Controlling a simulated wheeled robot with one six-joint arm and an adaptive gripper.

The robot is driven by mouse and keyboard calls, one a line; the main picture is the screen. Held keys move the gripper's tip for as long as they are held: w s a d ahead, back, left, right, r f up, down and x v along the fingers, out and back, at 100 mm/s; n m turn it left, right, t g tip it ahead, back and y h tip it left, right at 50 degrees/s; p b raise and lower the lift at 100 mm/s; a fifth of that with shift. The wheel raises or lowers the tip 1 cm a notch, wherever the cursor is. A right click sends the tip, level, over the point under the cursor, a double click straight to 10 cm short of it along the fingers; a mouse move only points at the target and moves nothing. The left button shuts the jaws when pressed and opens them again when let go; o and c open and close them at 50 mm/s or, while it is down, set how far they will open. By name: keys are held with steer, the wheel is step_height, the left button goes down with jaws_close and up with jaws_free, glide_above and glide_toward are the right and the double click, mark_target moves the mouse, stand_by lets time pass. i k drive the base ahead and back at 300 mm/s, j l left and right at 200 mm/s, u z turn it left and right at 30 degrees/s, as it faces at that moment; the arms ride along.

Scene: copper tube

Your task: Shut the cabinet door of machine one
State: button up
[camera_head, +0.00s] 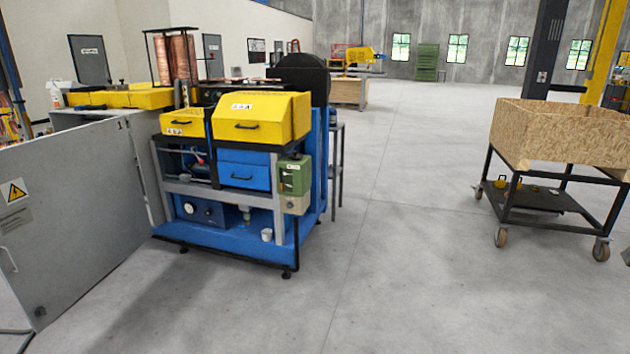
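A large grey cabinet door (85,195) stands at the left of the head view, beside the blue and yellow machine (235,165). The left picture edge cuts part of the door off. My gripper is not in view.
A wheeled cart with a wooden box (558,135) stands at the right. Grey concrete floor (390,260) lies clear between it and the machine, and in front of the door. A green cabinet (427,62) and a yellow machine (360,55) stand far back.

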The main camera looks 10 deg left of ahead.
mark_target(73, 207)
steer(key=i+u, duration=0.4)
steer(key=i+l+u, duration=0.15)
steer(key=i+u, duration=0.3)
steer(key=i, duration=0.2)
steer(key=i+j+u, duration=0.1)
steer(key=i+u, duration=0.45)
steer(key=u, duration=0.25)
steer(key=i+u, duration=0.7)
steer(key=i, duration=0.35)
steer(key=i+j+u, duration=0.25)
steer(key=i, duration=0.35)
steer(key=i+u, duration=0.25)
steer(key=i, duration=0.3)
